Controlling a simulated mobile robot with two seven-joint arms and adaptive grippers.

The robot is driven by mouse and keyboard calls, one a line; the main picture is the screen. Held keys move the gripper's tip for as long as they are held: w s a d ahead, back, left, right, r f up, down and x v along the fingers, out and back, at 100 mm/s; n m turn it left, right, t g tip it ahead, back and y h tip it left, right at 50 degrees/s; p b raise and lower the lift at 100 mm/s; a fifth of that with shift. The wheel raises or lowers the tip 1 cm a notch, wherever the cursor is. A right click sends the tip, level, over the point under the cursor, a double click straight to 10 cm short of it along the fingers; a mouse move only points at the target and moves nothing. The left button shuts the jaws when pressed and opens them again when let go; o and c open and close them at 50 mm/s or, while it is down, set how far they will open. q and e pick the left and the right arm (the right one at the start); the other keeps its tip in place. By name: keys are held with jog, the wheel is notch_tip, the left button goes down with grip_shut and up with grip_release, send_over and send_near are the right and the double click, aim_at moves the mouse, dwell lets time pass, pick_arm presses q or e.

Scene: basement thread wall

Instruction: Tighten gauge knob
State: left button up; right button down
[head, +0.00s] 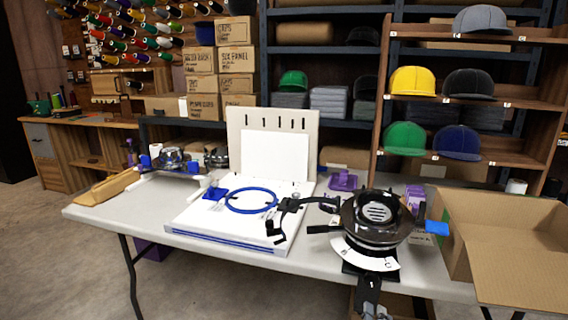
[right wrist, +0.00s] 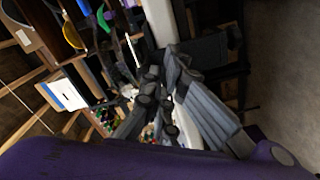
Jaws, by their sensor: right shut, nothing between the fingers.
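A round black gauge-like fixture (head: 376,222) stands at the right front of the table. It has a curved white scale (head: 365,252) along its front and a blue knob-like part (head: 437,228) on its right side. My right gripper (head: 369,288) is low in front of this fixture near the table edge, partly out of frame. In the right wrist view its dark fingers (right wrist: 160,80) are together with nothing between them. Whether it touches the fixture cannot be told. A similar fixture (head: 172,158) with blue parts stands at the left back. My left gripper is not in view.
A white board (head: 190,228) with a blue hoop (head: 251,200) and black bracket (head: 290,206) fills the table's middle. An open cardboard box (head: 520,235) crowds the right. A tan wooden piece (head: 105,188) lies at left. Cap shelves (head: 470,100) stand behind.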

aim_at(371, 279)
jog(key=shift+s, duration=0.2)
jog(key=w+d+r+n, duration=0.2)
jog(key=w+r+n, duration=0.1)
jog(key=w+n, duration=0.2)
jog(key=shift+w+d+r+n, duration=0.2)
jog(key=shift+d+r+n, duration=0.2)
jog(key=shift+n, duration=0.1)
dwell(0.6)
